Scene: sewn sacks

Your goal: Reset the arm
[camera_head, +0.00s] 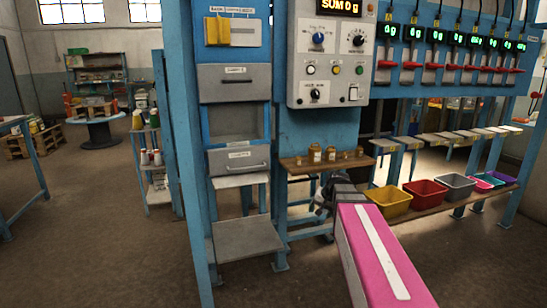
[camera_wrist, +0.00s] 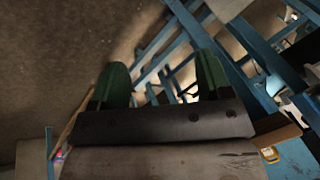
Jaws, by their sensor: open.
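My gripper (camera_wrist: 160,82) shows in the wrist view as two green fingertips, set apart with nothing between them. Floor and blue frame bars lie beyond the fingers. In the head view my pink arm reaches forward from the bottom right. Its dark far end (camera_head: 325,192) is in front of the blue machine, close to a small wooden shelf (camera_head: 325,163). The fingers cannot be made out clearly there.
The shelf holds small brown jars (camera_head: 314,152). Right of the arm, yellow (camera_head: 390,200), red (camera_head: 426,193) and grey (camera_head: 456,187) bins stand on a low bench. A control panel (camera_head: 330,55) and grey drawers (camera_head: 235,82) are on the blue frame. Open floor (camera_head: 100,240) lies left.

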